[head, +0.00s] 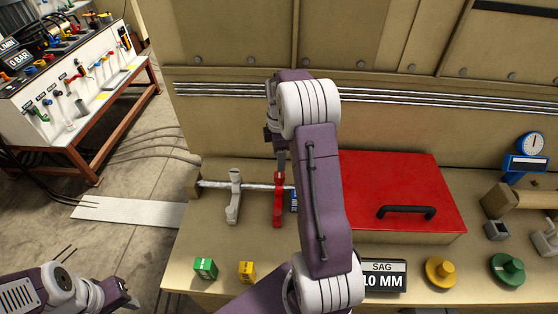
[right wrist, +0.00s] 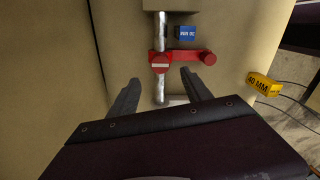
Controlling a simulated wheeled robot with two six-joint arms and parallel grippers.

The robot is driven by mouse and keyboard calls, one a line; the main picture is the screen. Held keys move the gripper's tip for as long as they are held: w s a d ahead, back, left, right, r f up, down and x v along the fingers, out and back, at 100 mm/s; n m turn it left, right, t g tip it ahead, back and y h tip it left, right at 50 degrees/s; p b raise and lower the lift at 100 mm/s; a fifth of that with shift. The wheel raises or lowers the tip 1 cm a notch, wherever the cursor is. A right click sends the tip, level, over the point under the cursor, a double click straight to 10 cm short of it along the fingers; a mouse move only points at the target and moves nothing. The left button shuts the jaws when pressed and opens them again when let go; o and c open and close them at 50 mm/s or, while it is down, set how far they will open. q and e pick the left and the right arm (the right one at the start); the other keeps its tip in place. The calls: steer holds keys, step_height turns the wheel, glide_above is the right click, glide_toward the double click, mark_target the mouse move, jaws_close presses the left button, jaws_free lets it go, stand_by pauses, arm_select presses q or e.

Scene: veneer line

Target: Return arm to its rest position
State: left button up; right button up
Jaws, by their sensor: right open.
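My right arm rises through the middle of the head view and bends down at the top; its gripper there is mostly hidden behind the arm. In the right wrist view my right gripper (right wrist: 160,92) is open, its two dark fingers apart with nothing between them but the silver rod's end region beyond. A red lever (right wrist: 185,56) sits across the silver rod (right wrist: 161,32) just ahead of the fingertips, apart from them. The same red lever (head: 278,205) shows in the head view under my arm. My left arm is at the lower left; its fingers are unclear.
A grey lever (head: 234,195) stands on the rod to the left. A red lid with a black handle (head: 405,211) lies right of my arm. Green (head: 205,268) and yellow (head: 247,272) blocks, a SAG display (head: 383,276) and yellow (head: 441,272) and green (head: 507,269) knobs line the front.

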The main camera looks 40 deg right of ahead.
steer(key=shift+a, duration=0.1)
steer(key=s+a+b, duration=0.2)
steer(key=s+a, duration=0.1)
steer(key=a, duration=0.5)
steer(key=s+a+b, duration=0.2)
steer(key=s+a, duration=0.1)
steer(key=a, duration=0.5)
steer(key=s+a+f+m+t, duration=0.1)
steer(key=s+a+f+m, duration=0.2)
steer(key=s+m, duration=0.6)
step_height(320, 180, down, 2)
steer(key=m, duration=0.4)
steer(key=shift+s+f, duration=0.2)
steer(key=shift+s, duration=0.1)
